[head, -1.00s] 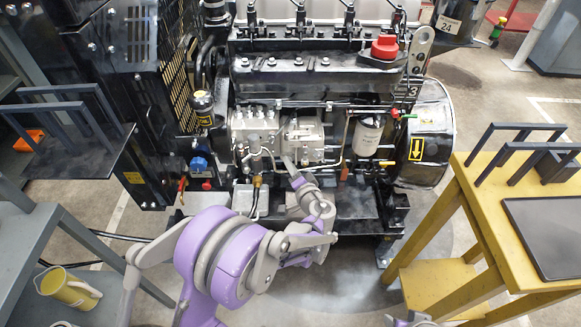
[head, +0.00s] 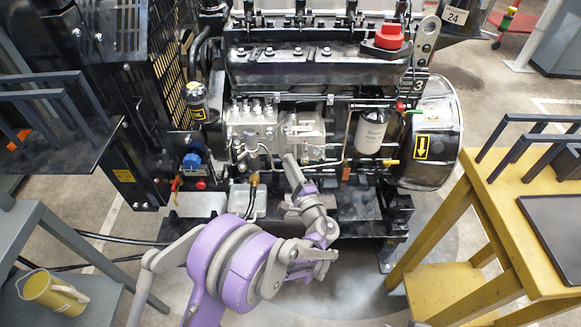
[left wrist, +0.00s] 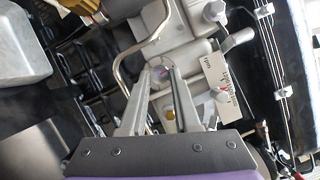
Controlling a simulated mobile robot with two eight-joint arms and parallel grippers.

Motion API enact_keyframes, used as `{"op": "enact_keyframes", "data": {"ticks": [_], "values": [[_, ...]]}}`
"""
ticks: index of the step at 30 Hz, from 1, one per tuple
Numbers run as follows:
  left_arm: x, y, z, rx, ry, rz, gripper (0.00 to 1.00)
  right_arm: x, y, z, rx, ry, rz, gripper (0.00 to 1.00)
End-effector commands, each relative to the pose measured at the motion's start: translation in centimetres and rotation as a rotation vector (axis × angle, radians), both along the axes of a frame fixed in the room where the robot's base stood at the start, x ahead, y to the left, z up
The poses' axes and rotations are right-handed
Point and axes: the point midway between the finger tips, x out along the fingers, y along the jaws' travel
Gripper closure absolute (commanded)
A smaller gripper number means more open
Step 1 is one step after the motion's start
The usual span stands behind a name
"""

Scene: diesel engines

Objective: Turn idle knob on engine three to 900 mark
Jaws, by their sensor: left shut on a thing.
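The black engine (head: 320,68) fills the middle of the head view; a white "3" shows at its upper right. A grey injection pump (head: 275,125) sits on its near side. My left gripper (head: 289,158) reaches the lower front of this pump. In the left wrist view my left gripper (left wrist: 161,72) has its fingers closed on a small round grey part, apparently the idle knob (left wrist: 160,76), mostly hidden between the fingertips. Right beside it is a pale scale plate (left wrist: 222,82) marked "rpm", with a small red mark; its numbers are too small to read.
A grey curved pipe (left wrist: 125,62) runs close to the fingers. A white filter (head: 371,130) and a flywheel housing (head: 430,135) are to the right. A yellow table (head: 500,225) stands at right, and a yellow jug (head: 52,290) sits on a grey shelf at left.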

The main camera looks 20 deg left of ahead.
Motion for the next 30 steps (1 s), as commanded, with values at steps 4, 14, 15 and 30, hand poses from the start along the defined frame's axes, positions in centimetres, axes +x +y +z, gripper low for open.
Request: {"op": "enact_keyframes", "data": {"ticks": [4, 14, 15, 30], "values": [[0.01, 0.06, -0.15, 0.060, 0.017, 0.000, 1.00, 0.08, 0.00, -0.42, 0.000, 0.001, 0.000, 0.50], [-0.02, 0.07, -0.12, 0.112, 0.032, 0.000, 1.00, 0.12, 0.00, -0.63, 0.000, 0.001, 0.000, 0.50], [-0.02, 0.07, -0.12, 0.112, 0.032, 0.000, 1.00, 0.12, 0.00, -0.63, 0.000, 0.001, 0.000, 0.50], [-0.02, 0.06, -0.12, 0.111, 0.032, 0.000, 0.40, 0.11, 0.00, -0.62, 0.000, 0.001, 0.000, 0.50]]}}
